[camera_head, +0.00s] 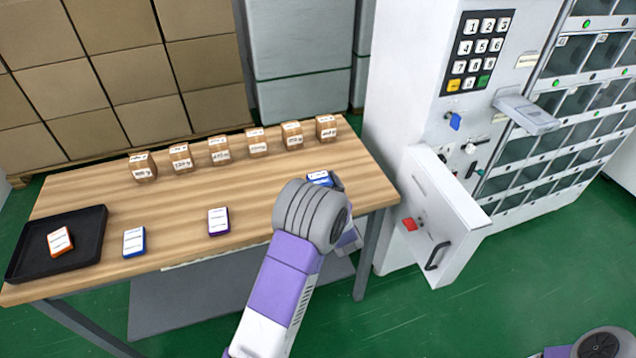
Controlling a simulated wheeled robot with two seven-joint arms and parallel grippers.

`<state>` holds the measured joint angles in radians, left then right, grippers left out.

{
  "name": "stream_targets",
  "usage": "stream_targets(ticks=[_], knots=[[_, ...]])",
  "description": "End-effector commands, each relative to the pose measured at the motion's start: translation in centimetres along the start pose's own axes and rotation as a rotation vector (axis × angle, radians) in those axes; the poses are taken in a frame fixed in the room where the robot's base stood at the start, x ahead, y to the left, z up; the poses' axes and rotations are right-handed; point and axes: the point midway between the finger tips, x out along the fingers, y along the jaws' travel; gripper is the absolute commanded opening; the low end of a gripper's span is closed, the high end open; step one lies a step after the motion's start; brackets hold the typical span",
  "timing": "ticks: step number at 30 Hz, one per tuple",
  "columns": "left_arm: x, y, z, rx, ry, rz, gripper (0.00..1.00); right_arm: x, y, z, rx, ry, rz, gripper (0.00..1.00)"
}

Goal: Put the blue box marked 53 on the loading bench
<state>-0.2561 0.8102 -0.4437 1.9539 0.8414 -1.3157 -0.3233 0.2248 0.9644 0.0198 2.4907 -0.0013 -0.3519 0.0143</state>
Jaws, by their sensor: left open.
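A blue box (319,178) with a white label lies near the right end of the wooden table, partly hidden by my left wrist. Another blue box (134,242) lies near the front edge, right of the black tray. I cannot read the number on either. My left gripper (335,185) is open, mostly hidden behind its wrist, close beside the right blue box; I cannot tell whether they touch. I cannot tell which surface is the loading bench.
A purple box (218,221) lies mid-table. An orange box (60,241) lies in the black tray (88,222). Several small brown boxes (219,151) stand along the back. A white vending machine (405,100) with an open door (445,215) stands right of the table (180,206).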

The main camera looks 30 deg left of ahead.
Motion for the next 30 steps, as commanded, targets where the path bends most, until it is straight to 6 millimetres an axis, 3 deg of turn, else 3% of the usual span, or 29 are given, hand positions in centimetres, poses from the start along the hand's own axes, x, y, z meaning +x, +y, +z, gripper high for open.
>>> stream_targets(ticks=[6,21,30], knots=[[-0.4,0.1,-0.4,0.0,-0.001,0.002,0.94,-0.4,-0.2,0.0,0.0,0.0,0.0,0.0],[-10.1,0.1,-0.4,0.002,-0.001,0.003,0.94,-2.0,-0.8,0.1,0.0,0.0,0.0,0.0],[-12.0,0.0,-0.3,0.001,0.0,0.0,0.94,-2.2,-0.8,0.1,0.0,0.0,0.0,0.0]])
